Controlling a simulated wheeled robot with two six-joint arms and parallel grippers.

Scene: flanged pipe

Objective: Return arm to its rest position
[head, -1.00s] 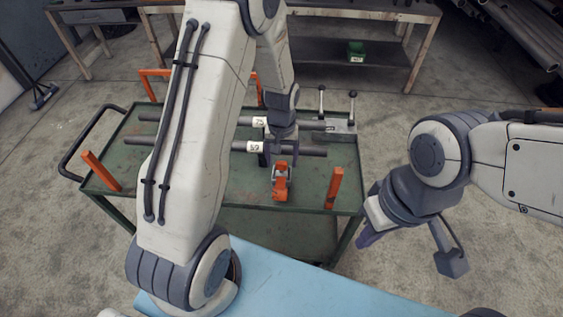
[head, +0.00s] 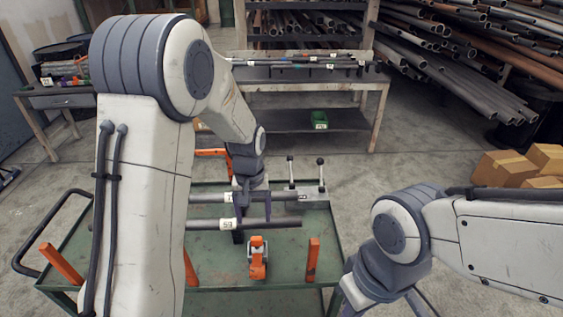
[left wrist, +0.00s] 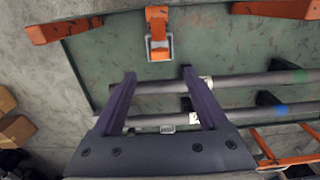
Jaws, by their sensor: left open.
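My left gripper (head: 253,216) is open above the green cart (head: 210,303), over the two grey pipes. Its purple fingers (left wrist: 158,78) are spread and empty in the left wrist view, crossing over the pipes; whether they touch them I cannot tell. The front pipe (head: 285,222) bears a "59" tag (head: 228,224). The rear pipe (head: 210,197) lies parallel behind it, partly hidden by my left arm. In the left wrist view the front pipe (left wrist: 240,81) and rear pipe (left wrist: 245,113) run across the cart. My right arm's wrist shows at the lower right; its fingers are out of view.
An orange clamp (head: 257,258) stands in front of the pipes. Orange posts (head: 313,260) rise at the cart's front. Behind are a workbench (head: 280,85), a pipe rack (head: 470,50) and cardboard boxes (head: 510,168).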

